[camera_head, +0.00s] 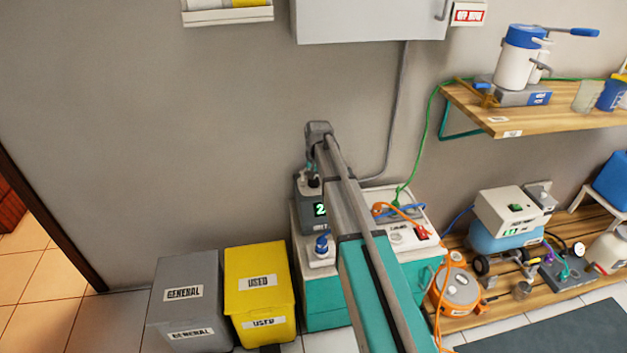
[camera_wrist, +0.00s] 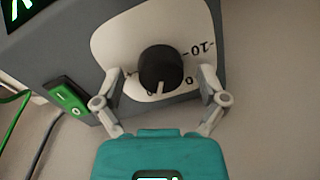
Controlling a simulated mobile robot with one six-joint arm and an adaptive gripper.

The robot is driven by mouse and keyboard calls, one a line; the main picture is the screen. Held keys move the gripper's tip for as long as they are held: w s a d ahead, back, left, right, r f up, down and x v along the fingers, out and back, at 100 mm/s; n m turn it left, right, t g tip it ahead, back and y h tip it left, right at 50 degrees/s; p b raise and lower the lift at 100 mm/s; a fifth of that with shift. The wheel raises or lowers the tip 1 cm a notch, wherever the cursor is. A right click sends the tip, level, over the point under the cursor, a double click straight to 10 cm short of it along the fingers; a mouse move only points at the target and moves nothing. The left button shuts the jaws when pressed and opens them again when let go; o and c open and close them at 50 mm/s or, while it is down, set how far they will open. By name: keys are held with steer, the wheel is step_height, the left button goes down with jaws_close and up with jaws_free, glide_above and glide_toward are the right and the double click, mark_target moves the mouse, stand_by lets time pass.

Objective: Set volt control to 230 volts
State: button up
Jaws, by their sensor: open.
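The volt control is a round black knob (camera_wrist: 161,67) on a white dial plate (camera_wrist: 118,35), in the wrist view. Its white pointer mark points toward the bottom of the picture; the dial shows "-10-" and a "0", other marks are hidden. My gripper (camera_wrist: 160,76) is open, with one grey finger on each side of the knob; I cannot tell whether they touch it. The dark grey unit (camera_head: 304,217) stands on the white-topped cabinet in the head view. Its green display (camera_head: 320,209) is partly hidden by my arm, with only a "2" readable.
The unit has a green rocker switch (camera_wrist: 67,98) left of the dial. A blue-topped item (camera_head: 321,246) stands on the cabinet (camera_head: 314,285). Grey (camera_head: 187,310) and yellow (camera_head: 261,302) bins stand left. A wooden shelf (camera_head: 540,117) is at right. The wall is close behind.

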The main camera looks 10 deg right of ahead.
mark_target(316, 178)
steer(key=shift+n, duration=0.4)
steer(key=n, duration=1.1)
steer(key=shift+w+g, duration=0.1)
steer(key=shift+g, duration=0.3)
step_height(316, 178, up, 14)
steer(key=p, duration=1.4)
steer(key=s+f+m+b, duration=0.2)
steer(key=s+f+b, duration=0.3)
steer(key=s, duration=0.5)
steer(key=s+f+m+b, duration=0.3)
steer(key=s+f+b, duration=0.2)
steer(key=s, duration=0.5)
steer(key=s+f+m+b, duration=0.3)
steer(key=s+f+b, duration=0.2)
steer(key=s, duration=0.5)
steer(key=shift+s+a+f+t+h, duration=0.2)
steer(key=shift+s+a+t+h, duration=0.1)
steer(key=shift+s+h, duration=0.1)
steer(key=shift+r, duration=0.1)
